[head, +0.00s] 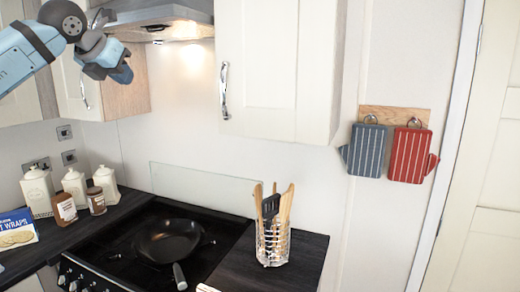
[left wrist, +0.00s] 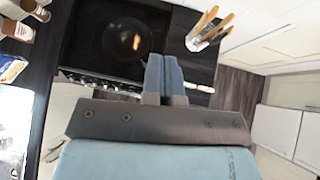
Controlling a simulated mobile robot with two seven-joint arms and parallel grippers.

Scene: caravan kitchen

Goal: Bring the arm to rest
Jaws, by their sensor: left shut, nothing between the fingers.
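My left gripper (head: 122,73) is raised at the upper left of the head view, in front of the wall cupboards and well above the counter. Its two blue fingers also show in the left wrist view (left wrist: 164,74), pressed together with nothing between them. My left arm (head: 30,50) comes in from the left edge, bent at the wrist. My right gripper is in neither view.
A frying pan (head: 167,242) sits on the black hob below. A utensil holder (head: 272,243) stands right of it. Several canisters and jars stand at the left, near a wraps box (head: 16,230). Wall cupboards (head: 268,70) and a hood (head: 160,14) are close by.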

